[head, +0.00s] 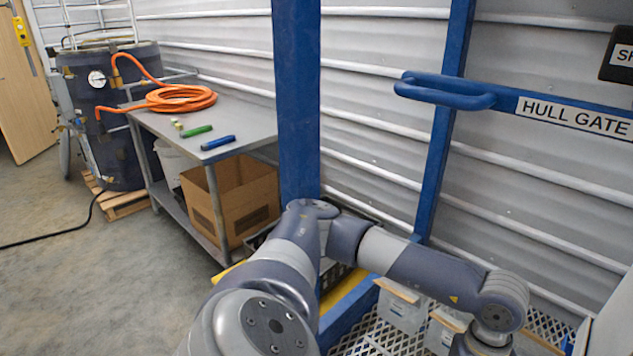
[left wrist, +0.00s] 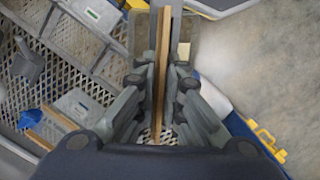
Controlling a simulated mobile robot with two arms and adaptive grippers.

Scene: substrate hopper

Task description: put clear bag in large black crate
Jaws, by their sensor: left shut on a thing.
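My left gripper (left wrist: 160,88) is shut on a clear bag (left wrist: 162,45) in the left wrist view. The bag's tan top strip runs between the fingers, and its see-through body shows past them, over a mesh floor. In the head view, my left arm reaches to the lower right and its gripper is out of frame. Clear packs with tan edges (head: 403,307) stand there on the mesh. A large black crate (head: 335,275) shows only in part behind my arm, by the blue post. My right gripper is in neither view.
Blue posts (head: 297,100) and a blue hull gate bar (head: 565,108) stand close by. A metal bench (head: 245,118) with an orange hose (head: 180,98) and a cardboard box (head: 235,205) are at left. In the wrist view, grey bins (left wrist: 60,25) and another clear pack (left wrist: 80,105) lie left.

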